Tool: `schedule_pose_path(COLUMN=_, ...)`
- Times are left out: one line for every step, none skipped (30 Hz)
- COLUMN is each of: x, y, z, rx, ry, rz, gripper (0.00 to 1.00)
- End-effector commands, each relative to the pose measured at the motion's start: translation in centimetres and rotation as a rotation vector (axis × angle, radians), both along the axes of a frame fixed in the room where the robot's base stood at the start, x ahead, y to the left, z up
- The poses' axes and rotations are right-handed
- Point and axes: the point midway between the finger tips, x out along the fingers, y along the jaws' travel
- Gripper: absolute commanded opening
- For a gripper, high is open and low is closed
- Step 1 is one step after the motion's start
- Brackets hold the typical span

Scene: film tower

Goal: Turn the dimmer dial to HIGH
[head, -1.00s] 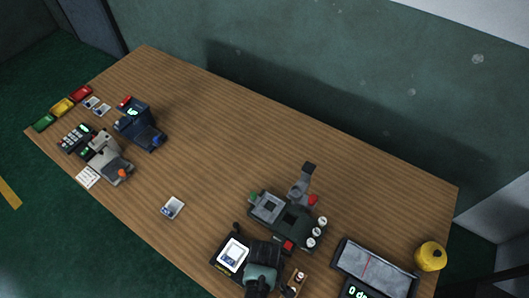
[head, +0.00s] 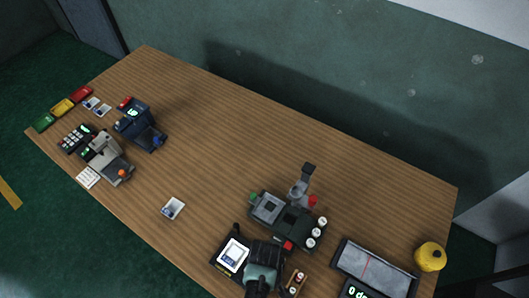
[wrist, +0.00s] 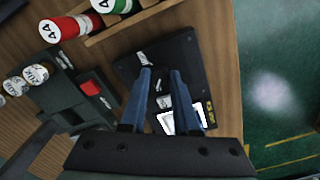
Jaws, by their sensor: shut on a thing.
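The black light box (head: 220,264) stands at the front edge of the table, with a lit white slide area on it. Small white labels (wrist: 141,57) sit beside the fingertips, too small to read. In the head view my arm hides the dial.
A dark splicer-like device (head: 290,222) with a red button stands close behind. A wooden rack (wrist: 130,20) with red and green spools is close by. A grey tray (head: 375,268) and yellow object (head: 430,257) are to the right.

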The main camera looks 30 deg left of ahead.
Motion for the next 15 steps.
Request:
schedule_pose_path(x=-0.05, y=-0.04, z=0.07, rx=-0.001, ry=0.002, rz=-0.029, gripper=0.0)
schedule_pose_path(x=-0.06, y=-0.04, z=0.08, rx=-0.001, ry=0.002, rz=-0.049, gripper=0.0)
schedule_pose_path(x=-0.05, y=-0.05, z=0.1, rx=-0.001, ry=0.002, rz=-0.079, gripper=0.0)
schedule_pose_path(x=-0.05, y=-0.05, z=0.11, rx=-0.001, ry=0.002, rz=-0.102, gripper=0.0)
schedule_pose_path(x=-0.05, y=-0.04, z=0.11, rx=-0.001, ry=0.002, rz=-0.127, gripper=0.0)
schedule_pose_path(x=-0.05, y=-0.04, z=0.12, rx=-0.001, ry=0.002, rz=-0.162, gripper=0.0)
schedule_pose_path(x=-0.06, y=-0.04, z=0.11, rx=-0.001, ry=0.002, rz=-0.19, gripper=0.0)
schedule_pose_path(x=-0.06, y=-0.04, z=0.11, rx=-0.001, ry=0.002, rz=-0.218, gripper=0.0)
schedule_pose_path(x=-0.06, y=-0.04, z=0.1, rx=-0.001, ry=0.002, rz=-0.255, gripper=0.0)
schedule_pose_path(x=-0.05, y=-0.03, z=0.1, rx=-0.001, ry=0.002, rz=-0.284, gripper=0.0)
schedule_pose_path(x=-0.04, y=-0.02, z=0.11, rx=-0.001, ry=0.002, rz=-0.313, gripper=0.0)
schedule_pose_path(x=-0.04, y=-0.02, z=0.11, rx=-0.001, ry=0.002, rz=-0.35, gripper=0.0)
schedule_pose_path(x=-0.03, y=-0.03, z=0.11, rx=-0.001, ry=0.002, rz=-0.379, gripper=0.0)
schedule_pose_path(x=-0.03, y=-0.04, z=0.11, rx=-0.001, ry=0.002, rz=-0.408, gripper=0.0)
schedule_pose_path(x=-0.03, y=-0.04, z=0.1, rx=-0.001, ry=0.002, rz=-0.446, gripper=0.0)
